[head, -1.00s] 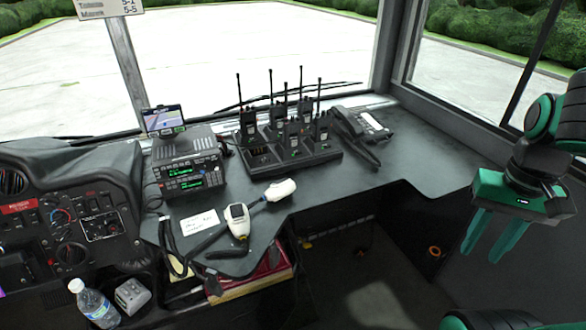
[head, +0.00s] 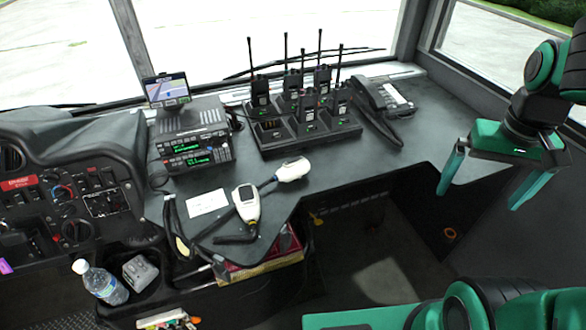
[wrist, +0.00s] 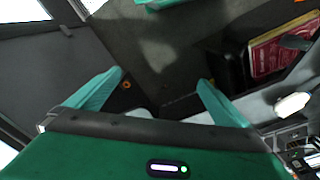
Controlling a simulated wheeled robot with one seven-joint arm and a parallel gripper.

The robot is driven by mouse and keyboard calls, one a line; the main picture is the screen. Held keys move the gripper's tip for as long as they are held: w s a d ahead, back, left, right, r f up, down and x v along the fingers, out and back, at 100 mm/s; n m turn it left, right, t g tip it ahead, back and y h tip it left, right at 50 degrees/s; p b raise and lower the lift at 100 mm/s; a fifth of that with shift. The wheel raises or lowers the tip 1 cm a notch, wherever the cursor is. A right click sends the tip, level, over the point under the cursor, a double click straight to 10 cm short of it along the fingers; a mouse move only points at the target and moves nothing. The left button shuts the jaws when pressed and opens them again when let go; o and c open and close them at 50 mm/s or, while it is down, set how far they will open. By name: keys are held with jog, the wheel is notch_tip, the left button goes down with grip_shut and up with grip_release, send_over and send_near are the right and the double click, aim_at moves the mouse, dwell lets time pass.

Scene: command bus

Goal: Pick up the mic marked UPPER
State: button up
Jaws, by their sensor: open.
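Two white hand mics lie on the dark dash counter in the head view. One mic (head: 247,204) is near the counter's front edge, with a dark screen or panel on its face. The other mic (head: 293,169) lies further right and back, tilted at an angle. No UPPER marking is readable on either. A white mic (wrist: 292,104) also shows at the right of the wrist view; I cannot tell which one. My gripper (head: 481,197) is open and empty, well right of both mics. Its spread fingers also show in the wrist view (wrist: 162,78).
Stacked radios (head: 194,150) stand behind the mics, with a white card (head: 207,201) in front. A charger dock (head: 310,132) with several antennaed handhelds and a desk phone (head: 384,98) stand at the back. A bottle (head: 100,283) is lower left. The counter's right part is clear.

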jog(key=w+a+n+t, duration=0.1)
jog(key=w+a+n, duration=0.3)
jog(key=w+a, duration=0.6)
jog(key=n+t+y, duration=0.2)
jog(key=n+y, duration=0.1)
jog(key=n, duration=0.2)
send_near(291, 167)
jog(key=x, duration=0.4)
jog(key=shift+w+a+f, duration=0.1)
jog(key=shift+a+f, duration=0.2)
jog(key=shift+d+x, duration=0.15)
jog(key=shift+x, duration=1.4)
jog(key=shift+d+x, duration=0.15)
jog(key=shift+x, duration=1.35)
jog(key=c, duration=0.8)
